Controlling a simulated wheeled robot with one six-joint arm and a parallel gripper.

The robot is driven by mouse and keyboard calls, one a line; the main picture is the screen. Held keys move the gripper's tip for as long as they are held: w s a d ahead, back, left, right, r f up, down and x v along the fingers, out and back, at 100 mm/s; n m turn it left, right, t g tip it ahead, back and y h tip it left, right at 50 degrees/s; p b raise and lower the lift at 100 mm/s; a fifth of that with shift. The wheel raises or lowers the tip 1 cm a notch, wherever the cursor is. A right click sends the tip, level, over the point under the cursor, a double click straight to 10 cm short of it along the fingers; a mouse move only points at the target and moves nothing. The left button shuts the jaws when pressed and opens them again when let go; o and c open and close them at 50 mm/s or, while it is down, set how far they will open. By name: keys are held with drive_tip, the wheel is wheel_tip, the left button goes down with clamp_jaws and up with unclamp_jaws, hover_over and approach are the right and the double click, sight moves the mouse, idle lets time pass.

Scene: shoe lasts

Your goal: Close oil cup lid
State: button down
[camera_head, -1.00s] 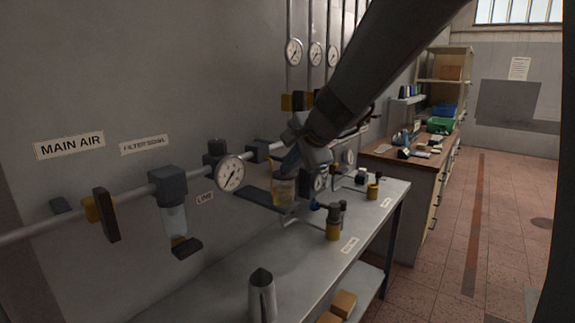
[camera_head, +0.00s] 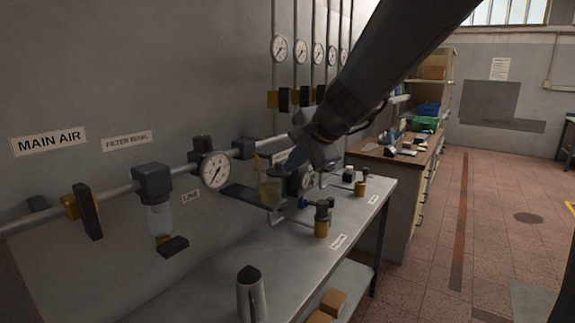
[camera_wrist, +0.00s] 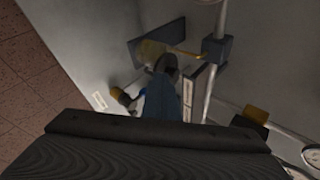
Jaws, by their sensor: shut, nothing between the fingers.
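The oil cup (camera_head: 270,190) is a clear cup with yellowish contents on a dark bracket plate along the wall pipe. It also shows partly in the wrist view (camera_wrist: 148,52). A thin yellow-brown strip (camera_head: 257,167) stands up at its left rim; it may be the lid or part of it. In the wrist view this strip (camera_wrist: 184,52) runs right from the cup. My gripper (camera_head: 288,162) is shut and empty, its tips close above the cup's right side. In the wrist view the bluish fingers (camera_wrist: 166,85) reach toward the cup. Contact cannot be told.
A pressure gauge (camera_head: 215,170) and a filter bowl (camera_head: 158,217) hang on the pipe to the left. On the grey bench stand a metal oil can (camera_head: 251,296) and a yellow-based fitting (camera_head: 321,222). Open floor lies to the right.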

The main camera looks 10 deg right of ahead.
drive_tip(key=d+v, duration=0.1)
drive_tip(key=v, duration=0.9)
drive_tip(key=m+y+p, duration=0.1)
drive_tip(key=m+p, duration=0.1)
drive_tip(key=m, duration=1.5)
approach(269, 172)
wheel_tip(269, 172, down, 3)
drive_tip(key=w+d, duration=0.1)
drive_tip(key=d, duration=0.1)
drive_tip(key=shift+w+a+r+g, duration=0.1)
drive_tip(key=shift+w+a+g, duration=0.05)
drive_tip(key=shift+w, duration=0.4)
drive_tip(key=shift+w+a+r+g, duration=0.15)
drive_tip(key=shift+w+a, duration=0.05)
drive_tip(key=shift+w, duration=0.35)
drive_tip(key=shift+a+p, duration=1.15)
drive_tip(key=shift+a, duration=0.15)
drive_tip(key=shift+w+a+p, duration=0.2)
drive_tip(key=shift+a+p, duration=0.05)
drive_tip(key=shift+a, duration=0.2)
drive_tip(key=shift+w+a+p, duration=0.25)
drive_tip(key=shift+a, duration=0.2)
